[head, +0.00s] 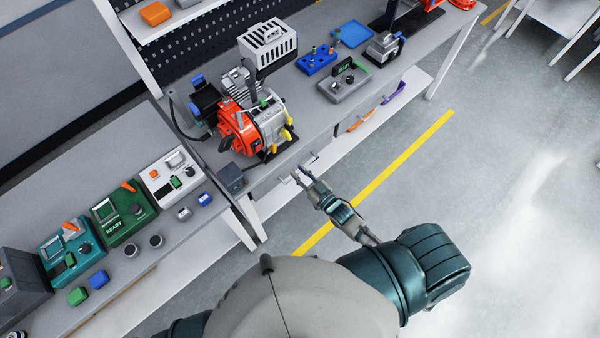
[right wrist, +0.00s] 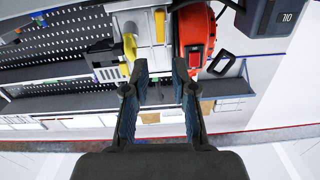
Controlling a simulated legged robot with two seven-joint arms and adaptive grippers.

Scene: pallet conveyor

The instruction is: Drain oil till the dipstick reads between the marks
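The engine (head: 238,128) stands on the grey bench, with an orange-red housing and a grey block. Yellow parts (head: 287,134) stick out of its front right side; I cannot tell which is the dipstick, and no oil level or marks are readable. In the right wrist view, the orange-red housing (right wrist: 195,32) and a yellow handle-like part (right wrist: 130,46) show beyond the fingers. My right gripper (head: 304,174) is at the bench's front edge, in front of the engine and apart from it. Its fingers (right wrist: 159,78) are spread with nothing visible between them. My left gripper is out of view.
A small dark box (head: 232,179) stands left of the gripper. A grey device (head: 345,82), blue block (head: 318,60) and blue tray (head: 353,34) lie to the right. The left bench holds a green READY unit (head: 120,213). The floor by the yellow line (head: 400,157) is clear.

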